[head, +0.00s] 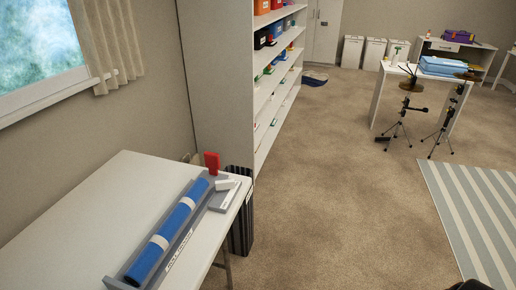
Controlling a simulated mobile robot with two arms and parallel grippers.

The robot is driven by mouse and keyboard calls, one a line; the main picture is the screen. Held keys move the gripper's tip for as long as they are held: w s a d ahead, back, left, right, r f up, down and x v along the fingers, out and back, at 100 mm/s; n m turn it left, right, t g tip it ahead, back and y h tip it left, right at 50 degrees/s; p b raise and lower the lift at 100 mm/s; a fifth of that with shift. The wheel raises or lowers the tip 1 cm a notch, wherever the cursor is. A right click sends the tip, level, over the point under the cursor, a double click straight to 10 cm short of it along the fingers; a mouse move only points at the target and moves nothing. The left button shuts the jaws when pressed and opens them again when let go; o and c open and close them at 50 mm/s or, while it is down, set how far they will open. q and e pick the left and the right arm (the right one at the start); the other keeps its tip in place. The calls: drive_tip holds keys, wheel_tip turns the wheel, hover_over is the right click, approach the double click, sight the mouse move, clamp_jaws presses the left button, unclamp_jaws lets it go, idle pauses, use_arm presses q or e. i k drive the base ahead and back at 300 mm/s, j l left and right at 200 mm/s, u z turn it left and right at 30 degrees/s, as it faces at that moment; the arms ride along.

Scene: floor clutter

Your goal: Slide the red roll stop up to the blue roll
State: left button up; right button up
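The blue roll (185,213) lies lengthwise in a long grey cradle (113,283) on the white table at the lower left. Two pale bands wrap around the roll. The red roll stop (212,163) stands upright at the far end of the cradle, just beyond the roll's far end. A small gap seems to lie between them, but the view angle makes its size hard to tell. The stop's foot is partly hidden. Neither of my grippers can be made out in the head view.
Small white blocks (226,185) sit on a grey piece right of the roll's far end. The white table (90,215) is bare left of the cradle. A dark striped bin (241,230) stands beside the table. A tall shelf (222,75) rises behind.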

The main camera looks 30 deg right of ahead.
sight(212, 160)
drive_tip(key=z, duration=0.6)
drive_tip(key=i+l+u, duration=0.1)
drive_tip(key=u, duration=0.35)
drive_tip(key=i+l+u, duration=0.15)
drive_tip(key=u, duration=0.35)
drive_tip(key=l+u, duration=0.25)
drive_tip(key=u, duration=0.2)
drive_tip(key=i, duration=0.05)
